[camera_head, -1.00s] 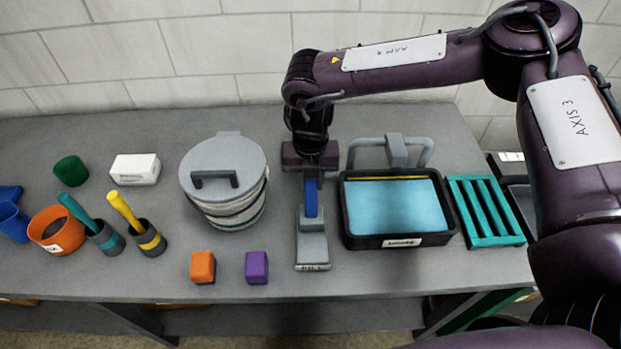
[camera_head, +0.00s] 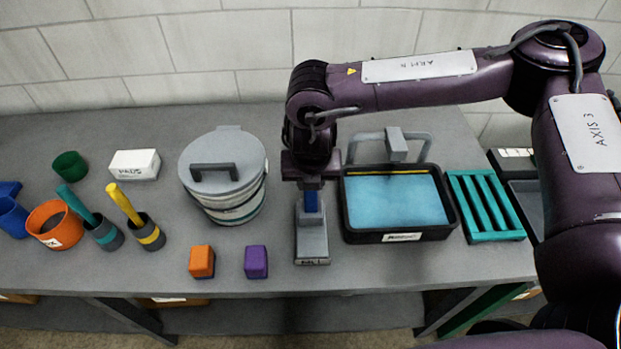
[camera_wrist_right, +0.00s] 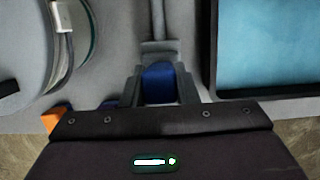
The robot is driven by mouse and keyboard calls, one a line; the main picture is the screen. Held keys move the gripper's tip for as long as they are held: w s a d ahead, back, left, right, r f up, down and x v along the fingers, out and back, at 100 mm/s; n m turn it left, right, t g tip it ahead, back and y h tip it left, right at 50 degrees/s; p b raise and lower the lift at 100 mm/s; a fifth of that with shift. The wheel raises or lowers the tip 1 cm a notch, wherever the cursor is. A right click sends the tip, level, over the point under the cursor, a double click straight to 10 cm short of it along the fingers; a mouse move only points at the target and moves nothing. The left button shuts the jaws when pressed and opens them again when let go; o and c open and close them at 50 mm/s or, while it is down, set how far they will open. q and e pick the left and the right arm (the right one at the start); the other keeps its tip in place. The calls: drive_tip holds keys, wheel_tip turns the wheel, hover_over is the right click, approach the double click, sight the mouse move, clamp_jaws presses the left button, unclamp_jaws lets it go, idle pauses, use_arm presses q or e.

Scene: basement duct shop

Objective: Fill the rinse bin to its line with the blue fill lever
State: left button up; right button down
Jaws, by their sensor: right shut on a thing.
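The blue fill lever (camera_head: 311,202) stands on a grey base (camera_head: 312,243) left of the rinse bin. My right gripper (camera_head: 311,185) is shut on the lever from above and hides its upper part. In the right wrist view the blue lever (camera_wrist_right: 158,85) sits between the two fingers. The rinse bin (camera_head: 448,218) is a black tub under a grey tap (camera_head: 396,145). It holds blue water (camera_head: 398,202), whose surface lies close below the yellow line (camera_head: 390,171) on the back wall. My left gripper is not in view.
A lidded grey pail (camera_head: 222,175) stands left of the lever. Orange (camera_head: 202,261) and purple (camera_head: 256,261) blocks lie in front. A teal rack (camera_head: 485,205) is right of the bin. Cups, a white box (camera_head: 134,164) and a green cylinder (camera_head: 70,165) are at left.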

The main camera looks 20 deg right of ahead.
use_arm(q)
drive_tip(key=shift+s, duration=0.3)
use_arm(e)
drive_tip(key=shift+s+a+f, duration=0.1)
drive_tip(key=shift+s+f, duration=0.1)
drive_tip(key=shift+s, duration=0.15)
drive_tip(key=c, duration=1.4)
unclamp_jaws()
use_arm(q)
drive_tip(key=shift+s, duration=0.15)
use_arm(e)
drive_tip(key=shift+o, duration=1.4)
drive_tip(key=shift+r, duration=0.2)
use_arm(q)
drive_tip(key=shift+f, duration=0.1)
use_arm(e)
drive_tip(key=shift+r, duration=0.4)
use_arm(q)
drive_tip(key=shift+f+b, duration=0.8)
drive_tip(key=shift+b, duration=0.1)
use_arm(e)
drive_tip(key=v, duration=0.7)
drive_tip(key=shift+s, duration=0.15)
